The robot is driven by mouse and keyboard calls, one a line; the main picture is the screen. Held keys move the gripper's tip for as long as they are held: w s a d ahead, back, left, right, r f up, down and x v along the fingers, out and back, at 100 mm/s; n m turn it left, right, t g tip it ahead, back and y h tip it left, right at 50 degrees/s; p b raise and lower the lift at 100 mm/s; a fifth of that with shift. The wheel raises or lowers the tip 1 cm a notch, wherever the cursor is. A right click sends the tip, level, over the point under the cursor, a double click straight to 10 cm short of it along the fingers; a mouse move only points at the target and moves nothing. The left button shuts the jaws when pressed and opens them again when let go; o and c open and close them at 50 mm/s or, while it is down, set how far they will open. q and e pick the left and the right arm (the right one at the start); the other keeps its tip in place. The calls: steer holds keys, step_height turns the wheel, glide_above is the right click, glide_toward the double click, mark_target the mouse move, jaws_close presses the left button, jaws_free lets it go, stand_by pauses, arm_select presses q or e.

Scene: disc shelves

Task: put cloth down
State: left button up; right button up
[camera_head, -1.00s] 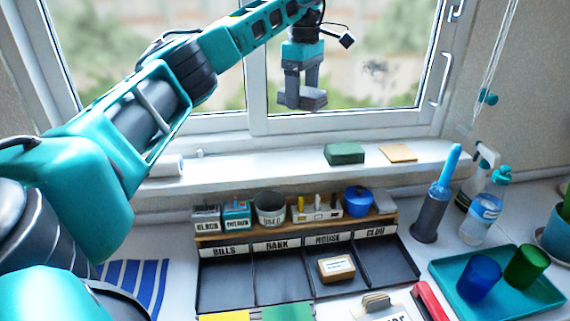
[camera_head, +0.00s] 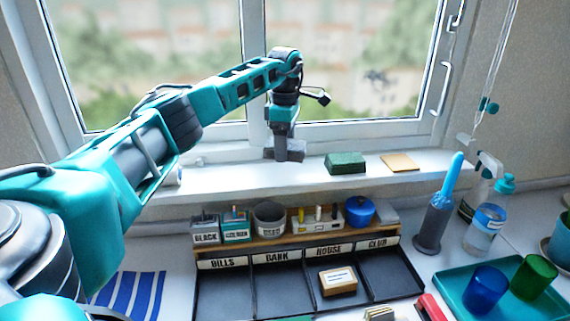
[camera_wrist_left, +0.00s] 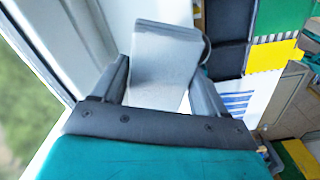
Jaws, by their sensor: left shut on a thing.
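My left gripper (camera_head: 283,140) points down over the back of the windowsill (camera_head: 235,178), near the window frame. It is shut on a folded grey cloth (camera_head: 293,154). In the left wrist view the cloth (camera_wrist_left: 165,68) shows as a pale grey slab between the two fingers (camera_wrist_left: 158,100). I cannot tell whether the cloth touches the sill. My right gripper is not in view.
A green sponge-like block (camera_head: 345,163) and a flat tan piece (camera_head: 399,162) lie on the sill to the right. Below stand a rack of small containers (camera_head: 270,219) and a labelled dark tray (camera_head: 225,297). A spray bottle (camera_head: 482,185) stands right.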

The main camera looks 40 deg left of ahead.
mark_target(285, 173)
arm_select(q)
steer(key=shift+f, duration=2.6)
steer(key=shift+f, duration=0.2)
steer(key=o, duration=0.9)
steer(key=shift+o, duration=0.2)
step_height(285, 173, up, 12)
steer(key=shift+r, duration=0.2)
